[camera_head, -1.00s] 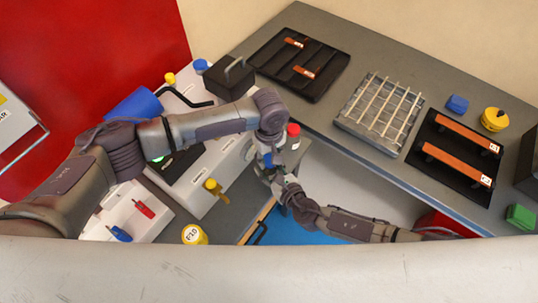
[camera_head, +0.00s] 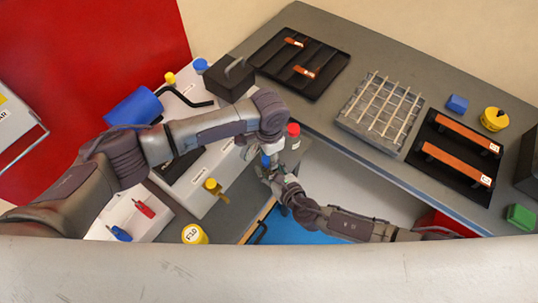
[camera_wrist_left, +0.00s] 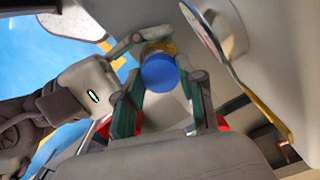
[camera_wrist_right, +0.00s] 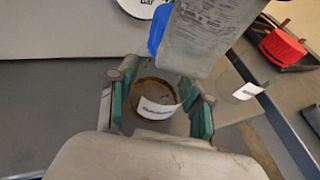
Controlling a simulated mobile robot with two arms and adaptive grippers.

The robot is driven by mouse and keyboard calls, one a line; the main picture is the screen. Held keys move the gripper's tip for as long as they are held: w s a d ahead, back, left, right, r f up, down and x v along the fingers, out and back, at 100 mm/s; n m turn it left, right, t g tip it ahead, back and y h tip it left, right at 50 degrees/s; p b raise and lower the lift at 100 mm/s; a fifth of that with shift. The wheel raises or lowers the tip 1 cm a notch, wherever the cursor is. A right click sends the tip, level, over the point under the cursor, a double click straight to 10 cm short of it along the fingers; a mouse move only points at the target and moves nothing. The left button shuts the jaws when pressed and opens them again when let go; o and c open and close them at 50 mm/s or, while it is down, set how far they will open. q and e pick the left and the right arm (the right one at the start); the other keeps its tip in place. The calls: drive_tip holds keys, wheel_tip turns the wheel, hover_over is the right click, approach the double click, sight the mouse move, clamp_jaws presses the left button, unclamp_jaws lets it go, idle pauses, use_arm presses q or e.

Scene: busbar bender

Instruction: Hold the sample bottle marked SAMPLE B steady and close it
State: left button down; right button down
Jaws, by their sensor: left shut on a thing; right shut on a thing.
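The sample bottle (camera_wrist_right: 157,101) is amber with a white label too blurred to read. It stands between the fingers of my right gripper (camera_wrist_right: 158,104), which is shut on it. The blue cap (camera_wrist_left: 160,73) is between the fingers of my left gripper (camera_wrist_left: 161,98), which is shut on it, with amber glass showing just beyond it. The blue cap also shows at the top of the right wrist view (camera_wrist_right: 158,28). In the head view both grippers meet near the blue cap (camera_head: 266,160). I cannot tell whether cap and bottle touch.
A red-capped item (camera_head: 293,130) stands close beside the grippers. A black block with a handle (camera_head: 230,82) is behind them. The bench holds a wire rack (camera_head: 380,112) and black trays (camera_head: 455,158).

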use_arm(q)
drive_tip(key=m, duration=1.2)
drive_tip(key=shift+m, duration=0.3)
drive_tip(key=c, duration=0.6)
unclamp_jaws()
use_arm(e)
drive_tip(key=shift+c, duration=2)
unclamp_jaws()
use_arm(q)
wheel_tip(320, 180, up, 12)
drive_tip(key=shift+f, duration=0.1)
use_arm(e)
drive_tip(key=v, duration=1.2)
